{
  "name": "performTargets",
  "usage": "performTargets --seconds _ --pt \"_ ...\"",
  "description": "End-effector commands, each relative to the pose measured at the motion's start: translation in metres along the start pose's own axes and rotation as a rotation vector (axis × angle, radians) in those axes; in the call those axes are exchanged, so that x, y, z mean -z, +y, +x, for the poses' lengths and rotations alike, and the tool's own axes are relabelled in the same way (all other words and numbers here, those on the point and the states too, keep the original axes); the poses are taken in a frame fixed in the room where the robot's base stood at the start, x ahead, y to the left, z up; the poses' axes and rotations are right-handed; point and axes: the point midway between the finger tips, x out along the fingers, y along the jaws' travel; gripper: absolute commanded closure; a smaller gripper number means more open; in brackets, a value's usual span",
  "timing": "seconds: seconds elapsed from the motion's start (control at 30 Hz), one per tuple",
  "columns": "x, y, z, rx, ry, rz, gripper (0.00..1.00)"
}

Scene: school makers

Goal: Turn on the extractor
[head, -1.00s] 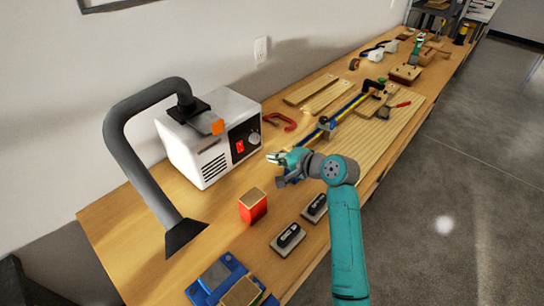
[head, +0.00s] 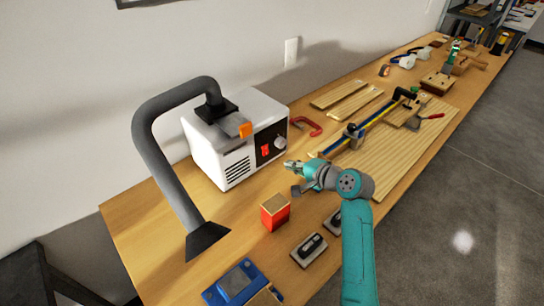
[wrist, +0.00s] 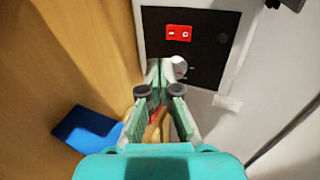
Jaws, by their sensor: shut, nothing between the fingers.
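The extractor (head: 215,150) is a white box with a thick grey hose (head: 150,150) ending in a dark hood over the bench. Its front has a black panel with a red rocker switch (head: 265,152) and a round grey knob (head: 280,143). In the wrist view the red switch (wrist: 179,33) is at the top, with the knob (wrist: 180,67) below it, partly behind the fingertips. My gripper (head: 290,165) is shut and empty in front of the panel, below and right of the switch in the head view. Whether its fingertips (wrist: 165,66) touch the knob, I cannot tell.
A red block with a wooden top (head: 275,211) stands just in front of the extractor. A red clamp (head: 309,125) lies to its right. A blue item (head: 236,281) is at the near end.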

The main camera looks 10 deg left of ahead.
Motion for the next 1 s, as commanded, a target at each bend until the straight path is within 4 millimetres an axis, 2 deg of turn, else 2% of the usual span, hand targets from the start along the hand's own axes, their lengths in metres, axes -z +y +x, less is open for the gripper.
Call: performTargets --seconds 0.1,0.3,0.5,0.7,1.0 --pt "-0.001 0.000 0.024 -0.001 -0.003 0.001 1.00" --pt "-0.001 -0.001 0.060 0.000 -0.002 0.000 1.00" --pt "-0.001 -0.009 0.085 0.000 -0.002 0.000 1.00" --pt "0.000 -0.012 0.095 0.001 0.000 0.001 1.00" --pt "0.000 -0.012 0.095 0.001 0.000 0.001 1.00"
